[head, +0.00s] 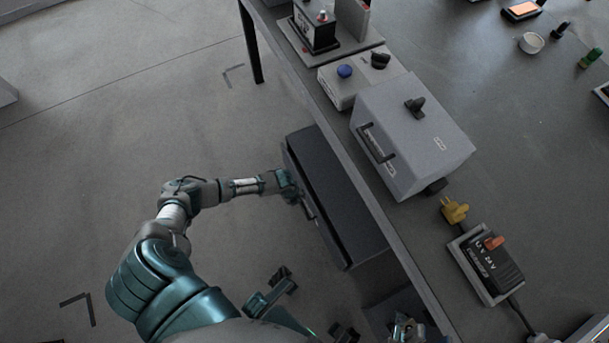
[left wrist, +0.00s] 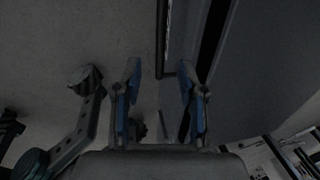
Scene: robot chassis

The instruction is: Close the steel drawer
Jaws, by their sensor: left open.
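The steel drawer (head: 333,200) is dark and stands pulled out from under the bench's left edge. Its front faces left, with a bar handle (head: 309,206) on it. My left gripper (head: 298,192) is at the drawer front, close to the handle. In the left wrist view my left gripper (left wrist: 160,95) has its two fingers apart. The end of the handle bar (left wrist: 164,45) shows just beyond and between the fingertips. I cannot tell whether they touch it. The drawer (left wrist: 235,70) fills the right of that view.
The grey bench top (head: 500,160) runs above the drawer, carrying a grey box (head: 425,125), a control box (head: 350,85), a yellow plug (head: 454,210) and a black power unit (head: 492,263). A black bench leg (head: 252,45) stands at the back. Floor (head: 110,110) to the left is open.

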